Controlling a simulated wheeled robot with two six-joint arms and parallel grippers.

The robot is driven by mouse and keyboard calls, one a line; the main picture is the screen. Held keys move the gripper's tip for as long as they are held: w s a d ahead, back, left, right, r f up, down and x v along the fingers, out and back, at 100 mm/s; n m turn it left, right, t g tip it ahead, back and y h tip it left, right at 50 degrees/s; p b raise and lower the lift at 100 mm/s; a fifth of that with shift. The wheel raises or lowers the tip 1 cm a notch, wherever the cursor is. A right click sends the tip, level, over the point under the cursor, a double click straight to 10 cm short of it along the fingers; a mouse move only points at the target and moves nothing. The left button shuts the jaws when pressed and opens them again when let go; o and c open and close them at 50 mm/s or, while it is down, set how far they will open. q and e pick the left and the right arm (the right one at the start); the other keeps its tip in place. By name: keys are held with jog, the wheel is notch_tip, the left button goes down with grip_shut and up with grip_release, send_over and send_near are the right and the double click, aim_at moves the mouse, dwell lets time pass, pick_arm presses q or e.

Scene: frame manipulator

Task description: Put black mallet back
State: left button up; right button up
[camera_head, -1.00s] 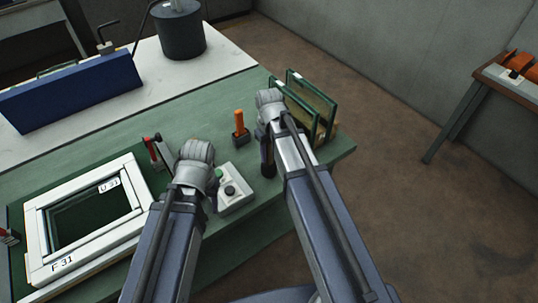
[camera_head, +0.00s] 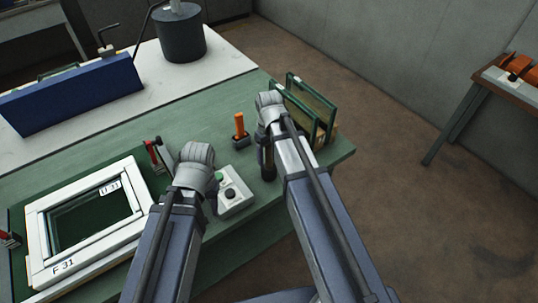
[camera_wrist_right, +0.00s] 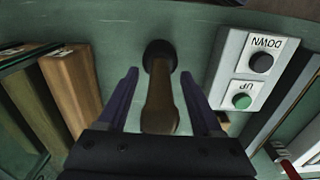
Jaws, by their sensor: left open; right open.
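The black mallet (camera_wrist_right: 158,52) stands in the right wrist view with its round black head on the green table and its brown handle pointing up toward the camera. My right gripper (camera_wrist_right: 158,76) is open, with one finger on each side of the handle and gaps visible. In the head view, the mallet's dark head (camera_head: 268,172) shows below my right gripper (camera_head: 266,145), near the table's front edge; the arm covers most of the handle. My left gripper (camera_head: 211,192) is beside the button box; its fingers are mostly hidden behind its wrist.
A second mallet with an orange handle (camera_head: 239,125) stands behind the box. The UP/DOWN button box (camera_head: 236,203) lies between the grippers. A rack with green-edged panels (camera_head: 312,95) stands right of my right gripper. A white frame (camera_head: 38,235) with clamps lies left.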

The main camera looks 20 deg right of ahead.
notch_tip(320, 180, up, 12)
jog(key=p, duration=1.1)
jog(key=shift+f, duration=0.2)
jog(key=s+a+h, duration=0.1)
jog(key=s+a, duration=0.9)
jog(key=s, duration=0.4)
jog(key=shift+s+a, duration=0.15)
jog(key=shift+a, duration=0.1)
jog(key=shift+f, duration=0.1)
